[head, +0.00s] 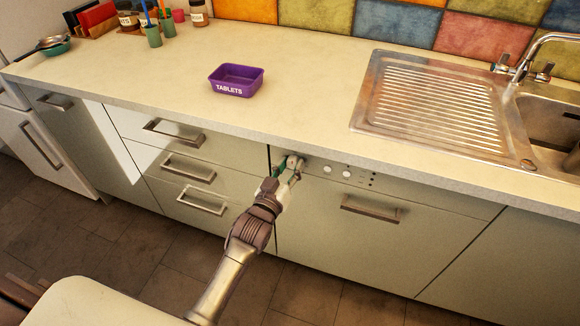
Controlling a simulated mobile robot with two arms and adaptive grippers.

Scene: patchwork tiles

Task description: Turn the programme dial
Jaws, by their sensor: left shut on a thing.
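The dishwasher front (370,230) is below the worktop, with a control strip along its top edge. The programme dial sits at the left end of that strip and is mostly hidden by my gripper. My left gripper (289,167) reaches up to this spot and is shut on the dial. How far the dial is turned cannot be seen. Two round buttons (337,171) and several small dark marks are on the strip to the right of the gripper. My right gripper is out of view.
The worktop (310,80) overhangs just above the gripper. A purple tablets box (236,80) stands on it. The dishwasher handle (370,208) sticks out to the lower right, and drawer handles (188,168) to the left. A steel sink (545,120) is at the right.

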